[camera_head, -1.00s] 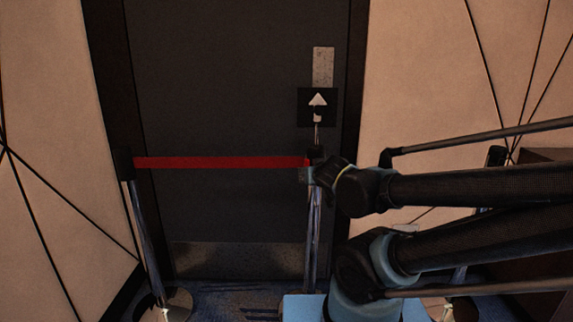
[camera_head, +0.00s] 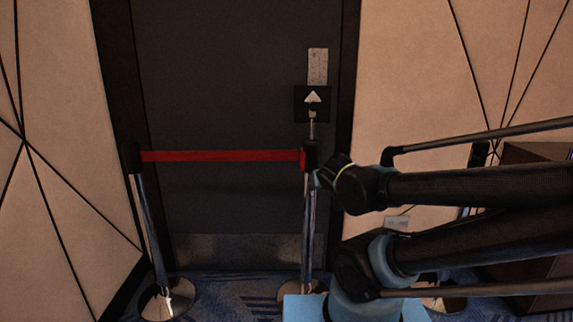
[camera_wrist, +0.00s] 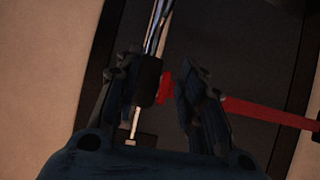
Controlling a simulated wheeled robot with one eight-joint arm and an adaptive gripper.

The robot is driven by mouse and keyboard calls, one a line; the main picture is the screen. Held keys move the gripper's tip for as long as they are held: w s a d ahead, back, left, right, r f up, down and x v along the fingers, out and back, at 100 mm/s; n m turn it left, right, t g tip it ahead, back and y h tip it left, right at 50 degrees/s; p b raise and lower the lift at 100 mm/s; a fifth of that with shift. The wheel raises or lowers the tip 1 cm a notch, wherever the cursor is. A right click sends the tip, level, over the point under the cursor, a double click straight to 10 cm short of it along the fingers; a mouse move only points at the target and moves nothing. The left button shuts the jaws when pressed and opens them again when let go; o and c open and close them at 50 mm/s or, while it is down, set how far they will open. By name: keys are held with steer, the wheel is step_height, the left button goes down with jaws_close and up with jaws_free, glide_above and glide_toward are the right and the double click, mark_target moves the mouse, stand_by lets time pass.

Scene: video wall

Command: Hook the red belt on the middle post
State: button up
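The red belt (camera_head: 220,156) runs level from the left post (camera_head: 150,225) to the head of the middle post (camera_head: 310,156). Its right end meets the left side of that black head; whether it is latched cannot be told. My gripper (camera_head: 325,177) is just right of the middle post in the head view. In the wrist view my gripper (camera_wrist: 155,95) is open, with the post's black head (camera_wrist: 147,80) between its fingers, nearer the left one. The belt's red end shows beside the head, and the belt (camera_wrist: 265,111) continues beyond the right finger, which hides part of it.
A dark door (camera_head: 230,80) with a white arrow sign (camera_head: 312,103) stands behind the belt. Beige panelled walls flank it. A third post (camera_head: 479,154) stands at right, partly hidden by my arm, near a brown cabinet (camera_head: 535,235). The carpet shows between the post bases.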

steer(key=s+d+f+m+g+h, duration=0.1)
steer(key=s+d+f+g+h, duration=0.1)
steer(key=s+d+f+g, duration=0.4)
steer(key=s+d+f+g+y, duration=0.1)
steer(key=s+f+g, duration=0.2)
steer(key=s, duration=0.7)
steer(key=shift+d+f+g+y, duration=0.2)
steer(key=shift+g+y, duration=0.1)
steer(key=shift+w+f, duration=0.2)
steer(key=shift+w, duration=0.25)
steer(key=shift+o, duration=0.4)
